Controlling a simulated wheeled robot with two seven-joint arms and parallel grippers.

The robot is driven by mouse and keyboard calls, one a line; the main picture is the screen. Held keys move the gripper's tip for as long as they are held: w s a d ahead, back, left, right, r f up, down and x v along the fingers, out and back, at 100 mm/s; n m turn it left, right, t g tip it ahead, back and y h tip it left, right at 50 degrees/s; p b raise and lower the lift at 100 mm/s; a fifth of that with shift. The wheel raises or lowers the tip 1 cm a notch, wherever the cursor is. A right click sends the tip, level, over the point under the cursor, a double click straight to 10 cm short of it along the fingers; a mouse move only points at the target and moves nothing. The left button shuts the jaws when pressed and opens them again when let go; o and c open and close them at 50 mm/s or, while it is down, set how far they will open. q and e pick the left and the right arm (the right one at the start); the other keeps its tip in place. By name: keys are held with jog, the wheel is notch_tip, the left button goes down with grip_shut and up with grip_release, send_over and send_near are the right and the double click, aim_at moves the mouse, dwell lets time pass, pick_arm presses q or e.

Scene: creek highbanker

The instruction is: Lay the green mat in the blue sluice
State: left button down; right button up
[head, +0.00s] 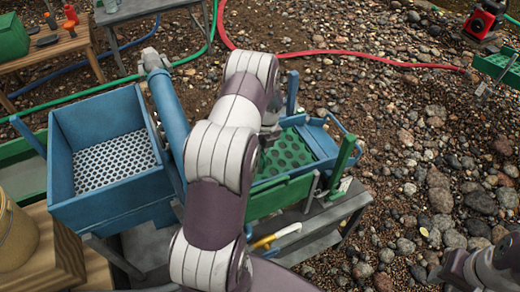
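A green mat (287,153) with rows of dark round spots shows just right of my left arm. It appears to lie within the blue sluice (322,140), between its walls. Its left part is hidden behind my arm, so I cannot tell whether it is fully flat. My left arm crosses the middle of the head view, and its grey end (270,132) is over the mat's upper left. The fingertips are hidden, so opening and contact cannot be told. Part of my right arm shows in the bottom right corner; its gripper is not visible.
A blue hopper (105,200) with a perforated white plate and a blue pipe (168,115) stand left. Green boards (283,196) edge the sluice's near side. A yellow-handled tool (276,238) lies below. Hoses (330,52) cross the gravel. Open gravel lies right.

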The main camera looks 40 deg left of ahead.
pick_arm(q)
jog(key=shift+f, duration=0.15)
dwell(0.3)
jog(key=shift+f, duration=0.35)
jog(key=c, duration=1)
grip_release()
jog(key=shift+o, duration=0.2)
notch_tip(320, 180, up, 13)
jog(key=w+b, duration=0.1)
jog(key=shift+w+d+f, duration=0.2)
jog(key=shift+w+d, duration=0.1)
jog(key=shift+d, duration=0.1)
